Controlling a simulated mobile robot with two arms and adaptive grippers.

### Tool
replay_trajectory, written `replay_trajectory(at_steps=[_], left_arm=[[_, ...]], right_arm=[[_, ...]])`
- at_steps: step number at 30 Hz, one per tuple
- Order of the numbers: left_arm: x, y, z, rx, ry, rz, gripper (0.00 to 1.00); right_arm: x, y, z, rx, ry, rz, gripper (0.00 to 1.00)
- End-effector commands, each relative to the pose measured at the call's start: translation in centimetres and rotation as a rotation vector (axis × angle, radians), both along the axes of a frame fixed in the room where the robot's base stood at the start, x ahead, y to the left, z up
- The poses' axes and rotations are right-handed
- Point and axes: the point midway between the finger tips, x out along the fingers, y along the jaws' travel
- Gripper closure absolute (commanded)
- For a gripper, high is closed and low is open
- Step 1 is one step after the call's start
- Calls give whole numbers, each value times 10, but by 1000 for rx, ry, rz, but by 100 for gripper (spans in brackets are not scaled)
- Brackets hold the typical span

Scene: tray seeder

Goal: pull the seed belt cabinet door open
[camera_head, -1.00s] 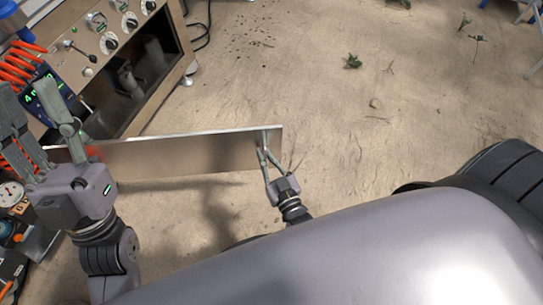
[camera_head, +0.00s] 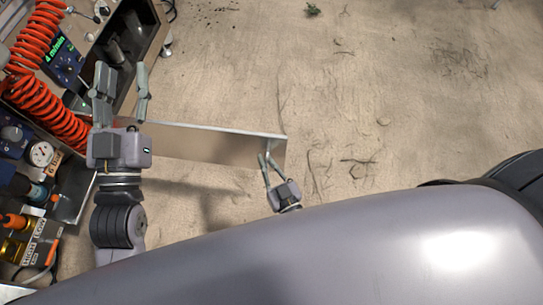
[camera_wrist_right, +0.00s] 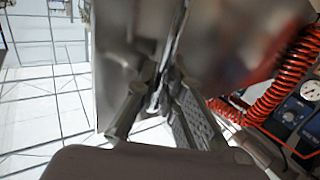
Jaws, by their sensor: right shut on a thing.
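The seed belt cabinet (camera_head: 150,32) stands at the upper left, its dark inside exposed. Its door (camera_head: 205,146), a flat metal panel, stands swung out from the cabinet front across the floor. My right gripper (camera_head: 266,161) is shut on the door near its free right end. In the right wrist view its fingers (camera_wrist_right: 163,98) close on a narrow, blurred part against the door panel (camera_wrist_right: 115,50). My left gripper (camera_head: 122,80) is open and empty, its fingers apart in front of the cabinet. It covers the door's hinge end in the head view.
Orange coiled hoses (camera_head: 35,35) and a dial gauge (camera_head: 41,153) are at the left, close to my left arm. The floor (camera_head: 400,100) to the right of the door is clear except for plant scraps (camera_head: 312,10).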

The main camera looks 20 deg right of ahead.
Motion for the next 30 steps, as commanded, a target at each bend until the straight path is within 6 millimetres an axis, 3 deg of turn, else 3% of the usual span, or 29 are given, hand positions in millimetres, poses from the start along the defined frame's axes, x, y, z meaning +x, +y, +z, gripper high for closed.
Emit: replay_trajectory(at_steps=[15,16,19,30], left_arm=[[1,0,-3,6,19,1,60],[1,0,-4,6,19,1,60],[1,0,-4,6,19,1,60],[1,0,-2,4,15,0,60]], right_arm=[[-2,0,-1,-5,-1,5,100],[-2,0,-1,-4,-1,5,89],[-2,0,-1,-4,-1,5,83],[-2,2,3,-1,-1,8,82]])
